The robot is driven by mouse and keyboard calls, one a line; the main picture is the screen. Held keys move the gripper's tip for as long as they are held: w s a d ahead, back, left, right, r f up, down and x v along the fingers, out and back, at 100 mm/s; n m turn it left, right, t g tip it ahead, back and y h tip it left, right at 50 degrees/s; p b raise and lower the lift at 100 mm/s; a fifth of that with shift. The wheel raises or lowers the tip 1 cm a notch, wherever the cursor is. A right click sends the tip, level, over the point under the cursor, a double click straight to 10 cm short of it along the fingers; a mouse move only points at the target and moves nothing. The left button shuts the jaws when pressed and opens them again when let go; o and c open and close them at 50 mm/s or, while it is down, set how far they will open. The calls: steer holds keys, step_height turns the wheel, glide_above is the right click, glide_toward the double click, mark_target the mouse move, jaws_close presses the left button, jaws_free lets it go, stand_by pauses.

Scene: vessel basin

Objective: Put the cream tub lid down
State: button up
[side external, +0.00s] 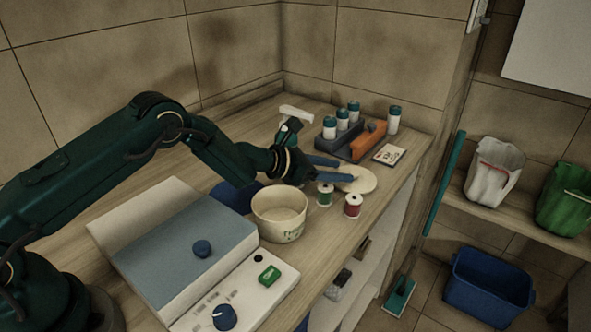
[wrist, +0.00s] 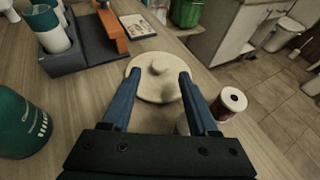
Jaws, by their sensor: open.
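My gripper (side external: 345,171) is open above the lid. In the wrist view its two blue fingers (wrist: 158,73) stand apart on either side of the knob, with a gap between them and it. The cream tub (side external: 279,218) stands uncovered on the counter, left of the lid, and looks empty inside.
A green spool (side external: 325,195) and a red spool (side external: 353,206) stand close to the lid. Behind it are a dark rack (side external: 343,146) with bottles, an orange tool (side external: 369,141) and a card (side external: 389,154). A spray bottle (side external: 287,130) stands behind my gripper. The counter edge is near.

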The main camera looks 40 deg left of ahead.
steer(key=shift+v, duration=1.7)
steer(key=s+d+r+m+g+h, duration=0.25)
steer(key=s+d+r+m, duration=0.25)
steer(key=s+r+m, duration=0.3)
steer(key=s+d+r+m+g+h, duration=0.1)
steer(key=s+d+r+m+g, duration=0.25)
steer(key=s+r+m, duration=0.45)
steer(key=s+a+m+g+y, duration=0.2)
steer(key=s+a+m+y, duration=0.15)
steer(key=s+m, duration=0.7)
steer(key=s+a+f+m+t+y, duration=0.2)
steer(key=s+a+f+m+y, duration=0.1)
steer(key=s+a+y, duration=0.3)
steer(key=s+a, duration=0.2)
steer(key=a, duration=0.1)
steer(key=shift+f+y, duration=0.3)
